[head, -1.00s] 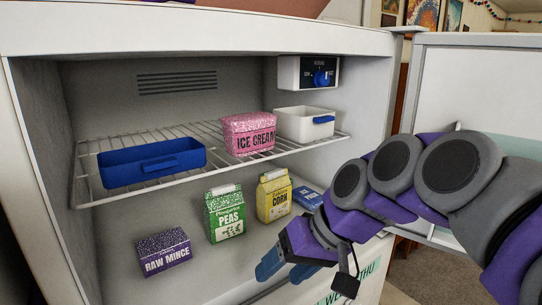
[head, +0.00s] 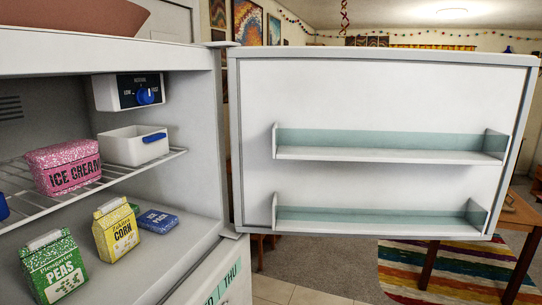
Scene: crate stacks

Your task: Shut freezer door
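The freezer door (head: 370,95) stands wide open on the right, its inner face toward me. It has two shelves (head: 385,153) with pale green fronts, and both look empty. The freezer cabinet (head: 226,140) is on the left, with the hinge side between it and the door. Inside are a pink ice cream pack (head: 62,168), a white bin (head: 132,147), a green peas carton (head: 53,266), a yellow corn carton (head: 115,230) and a blue ice pack (head: 157,221). My gripper is not in view.
A wire rack (head: 100,182) holds the upper items. Beyond the door are a wooden table (head: 512,215) at the right and a striped rug (head: 450,268). Tiled floor (head: 285,292) below the door looks clear.

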